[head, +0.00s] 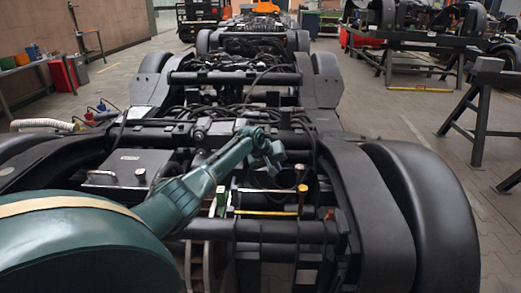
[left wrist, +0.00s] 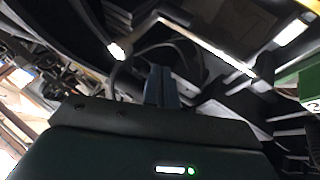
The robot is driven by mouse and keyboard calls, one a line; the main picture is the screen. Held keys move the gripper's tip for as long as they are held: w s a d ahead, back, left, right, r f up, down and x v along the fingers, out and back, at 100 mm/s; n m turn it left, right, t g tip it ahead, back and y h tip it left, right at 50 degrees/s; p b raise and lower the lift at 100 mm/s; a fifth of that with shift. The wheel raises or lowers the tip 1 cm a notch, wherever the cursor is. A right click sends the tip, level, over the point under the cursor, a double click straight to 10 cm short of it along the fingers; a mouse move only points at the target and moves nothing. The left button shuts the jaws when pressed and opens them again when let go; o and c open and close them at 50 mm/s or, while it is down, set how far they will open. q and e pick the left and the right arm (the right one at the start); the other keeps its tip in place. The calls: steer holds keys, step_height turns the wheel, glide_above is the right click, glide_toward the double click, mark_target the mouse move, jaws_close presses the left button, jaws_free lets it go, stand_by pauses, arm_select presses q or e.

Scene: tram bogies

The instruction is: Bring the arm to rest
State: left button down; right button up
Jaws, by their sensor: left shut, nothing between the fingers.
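My green left arm (head: 190,195) reaches in from the lower left over the black bogie frame (head: 270,228). Its left gripper (head: 274,163) is above the middle of the nearest bogie, pointing down and away from me. In the left wrist view the two bluish fingers (left wrist: 161,86) are together, with nothing seen between them. Dark bogie parts and a bright metal bar (left wrist: 205,45) lie beyond them. I cannot tell how far the fingers are from these parts. My right gripper is not in view.
A wide black curved cover (head: 425,215) flanks the bogie at right. More bogies (head: 250,60) stretch away behind. A trestle (head: 480,110) stands at right, with open floor (head: 385,115) between.

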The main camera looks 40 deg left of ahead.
arm_select(q)
steer(key=p+v, duration=0.2)
steer(key=v, duration=0.6)
steer(key=shift+d, duration=0.15)
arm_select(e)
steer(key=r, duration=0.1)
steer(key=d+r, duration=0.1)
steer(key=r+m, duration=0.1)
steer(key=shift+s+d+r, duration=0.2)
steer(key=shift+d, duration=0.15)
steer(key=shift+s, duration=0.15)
